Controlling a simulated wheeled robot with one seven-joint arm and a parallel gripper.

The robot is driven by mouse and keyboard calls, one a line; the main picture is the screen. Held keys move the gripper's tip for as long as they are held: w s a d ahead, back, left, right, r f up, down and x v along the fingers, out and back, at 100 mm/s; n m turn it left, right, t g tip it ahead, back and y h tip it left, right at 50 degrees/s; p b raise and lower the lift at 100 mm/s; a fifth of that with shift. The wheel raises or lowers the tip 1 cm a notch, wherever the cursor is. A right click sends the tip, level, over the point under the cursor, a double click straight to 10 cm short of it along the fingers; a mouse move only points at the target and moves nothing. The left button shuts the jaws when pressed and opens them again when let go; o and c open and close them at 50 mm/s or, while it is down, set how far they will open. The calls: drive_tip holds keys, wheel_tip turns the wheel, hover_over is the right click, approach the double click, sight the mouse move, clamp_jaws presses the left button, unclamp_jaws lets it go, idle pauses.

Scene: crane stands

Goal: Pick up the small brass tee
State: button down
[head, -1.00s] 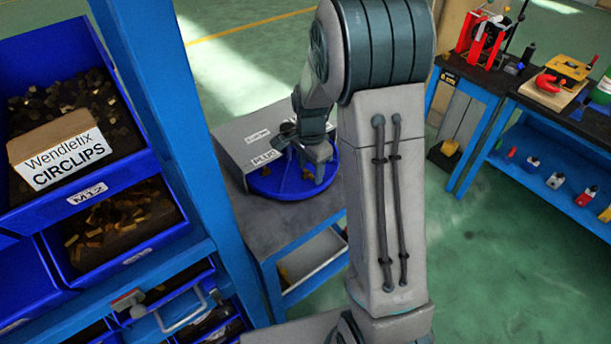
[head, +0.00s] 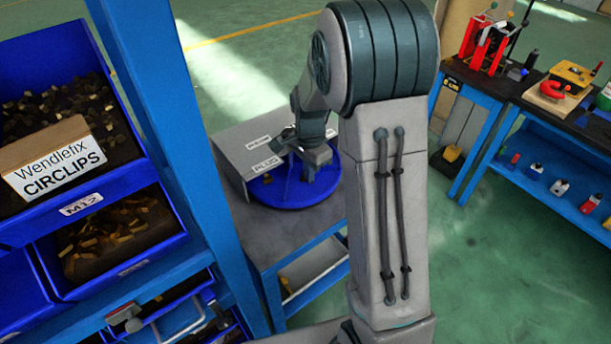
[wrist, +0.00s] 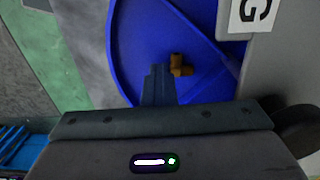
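The small brass tee (wrist: 180,66) lies on the blue round tray (wrist: 132,60) in the wrist view, just beyond and slightly right of my gripper's finger tips (wrist: 159,70). The tee looks apart from the fingers. In the head view my gripper (head: 312,172) points down over the blue tray (head: 290,200). The fingers overlap in the wrist view, so their opening does not show. A small brass-coloured piece (head: 267,179) shows on the tray left of my gripper; I cannot tell whether it is the same tee.
A grey box labelled PLUG (head: 232,153) covers the tray's far left part, close to my gripper. Both stand on a grey-topped blue table (head: 262,240). A blue rack post (head: 185,130) and parts bins (head: 115,200) stand at left. Benches with tools (head: 520,90) are at right.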

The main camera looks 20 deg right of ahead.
wheel_tip(320, 180, up, 2)
drive_tip(key=shift+r, duration=0.1)
drive_tip(key=s+d+r+b, duration=0.1)
drive_tip(key=s+d+r, duration=0.5)
drive_tip(key=d, duration=0.4)
drive_tip(key=shift+s+r+b, duration=0.35)
drive_tip(key=shift+r+b, duration=0.05)
drive_tip(key=shift+r, duration=0.25)
drive_tip(key=shift+c, duration=2.2)
unclamp_jaws()
